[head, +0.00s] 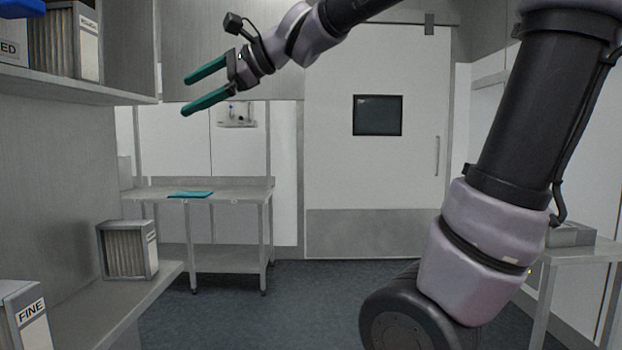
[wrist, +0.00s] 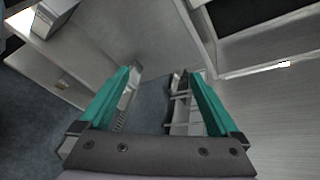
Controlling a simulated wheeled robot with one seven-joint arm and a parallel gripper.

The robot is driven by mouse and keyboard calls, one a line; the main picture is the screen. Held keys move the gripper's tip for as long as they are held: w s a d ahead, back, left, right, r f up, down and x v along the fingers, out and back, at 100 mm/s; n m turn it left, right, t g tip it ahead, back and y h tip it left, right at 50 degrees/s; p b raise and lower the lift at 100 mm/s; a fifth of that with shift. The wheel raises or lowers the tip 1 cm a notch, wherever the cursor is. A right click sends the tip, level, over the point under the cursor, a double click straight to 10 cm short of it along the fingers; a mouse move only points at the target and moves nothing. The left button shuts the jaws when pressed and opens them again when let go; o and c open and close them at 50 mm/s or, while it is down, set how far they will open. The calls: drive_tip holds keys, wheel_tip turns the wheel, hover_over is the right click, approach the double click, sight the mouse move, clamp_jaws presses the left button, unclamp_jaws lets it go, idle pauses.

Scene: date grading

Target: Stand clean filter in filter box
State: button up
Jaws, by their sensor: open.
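My gripper (head: 185,97) is open and empty, raised in the air at upper left in the head view. Its teal fingers point left, with nothing between them; they also show in the wrist view (wrist: 162,74). A framed, pleated filter (head: 128,251) stands upright on the lower left shelf, below and left of the gripper. Another pleated filter (head: 72,40) with a side label stands on the upper left shelf. A grey unit marked FINE (head: 24,316) is cut off at the bottom left. I cannot tell which filter is clean, nor identify the filter box.
A white container with lettering ending in "ED" (head: 13,45) is cut off at upper left. A steel table (head: 235,190) at the back holds a teal cloth (head: 190,194). A closed door (head: 375,150) stands behind. Another table (head: 580,250) is at right. The middle floor looks clear.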

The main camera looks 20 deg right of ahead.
drive_tip(key=s+d+f+n+h, duration=0.4)
drive_tip(key=d+f, duration=0.4)
drive_tip(key=d, duration=0.2)
drive_tip(key=s+d+f+n+h, duration=0.5)
drive_tip(key=s+d+f, duration=0.1)
drive_tip(key=d+f, duration=0.3)
drive_tip(key=shift+d+f+n+h, duration=0.2)
drive_tip(key=shift+d+n+h, duration=0.1)
drive_tip(key=shift+d, duration=0.55)
